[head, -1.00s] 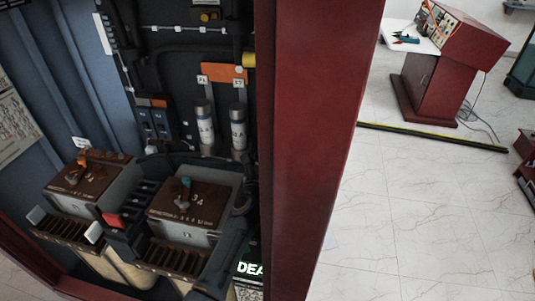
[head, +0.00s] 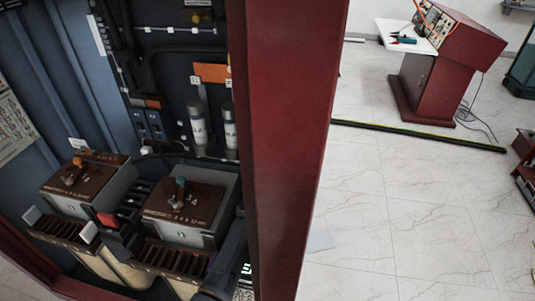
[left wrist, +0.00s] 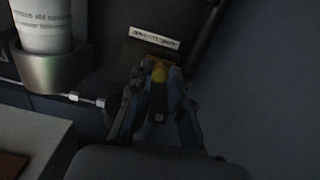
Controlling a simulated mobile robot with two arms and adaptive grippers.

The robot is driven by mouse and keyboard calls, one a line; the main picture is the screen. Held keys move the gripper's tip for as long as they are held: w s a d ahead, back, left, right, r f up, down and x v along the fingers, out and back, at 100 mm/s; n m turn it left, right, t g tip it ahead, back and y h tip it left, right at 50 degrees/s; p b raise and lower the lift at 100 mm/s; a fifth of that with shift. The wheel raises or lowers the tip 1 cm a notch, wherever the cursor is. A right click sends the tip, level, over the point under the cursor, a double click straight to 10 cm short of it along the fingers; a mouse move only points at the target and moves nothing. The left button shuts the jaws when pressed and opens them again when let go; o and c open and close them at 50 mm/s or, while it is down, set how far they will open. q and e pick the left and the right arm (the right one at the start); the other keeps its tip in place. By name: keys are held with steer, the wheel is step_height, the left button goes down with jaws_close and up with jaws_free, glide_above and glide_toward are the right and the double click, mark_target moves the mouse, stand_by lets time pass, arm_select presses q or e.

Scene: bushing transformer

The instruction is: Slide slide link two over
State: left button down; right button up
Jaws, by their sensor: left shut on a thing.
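My left gripper (left wrist: 155,95) shows in the left wrist view, its two fingers closed around a small yellow knob (left wrist: 159,73). The knob sits at a dark block (left wrist: 140,52) under a white label strip (left wrist: 155,37). The view is dark and the label cannot be read, so I cannot tell for sure that this is slide link two or where it stands on its travel. In the head view neither gripper shows. The red cabinet post (head: 287,150) hides the right part of the cabinet's inside. My right gripper is in no view.
Two brown-topped units with handles, one left (head: 85,172) and one right (head: 184,205), stand low in the cabinet. A white cylinder (head: 198,123) stands below an orange plate (head: 211,72); one (left wrist: 40,25) is close left of my gripper.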

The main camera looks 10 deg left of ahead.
arm_select(q)
steer(key=shift+d, duration=0.15)
steer(key=c, duration=1.3)
jaws_free()
steer(key=shift+c, duration=0.2)
steer(key=shift+o, duration=0.6)
steer(key=shift+d, duration=0.2)
steer(key=s, duration=1.2)
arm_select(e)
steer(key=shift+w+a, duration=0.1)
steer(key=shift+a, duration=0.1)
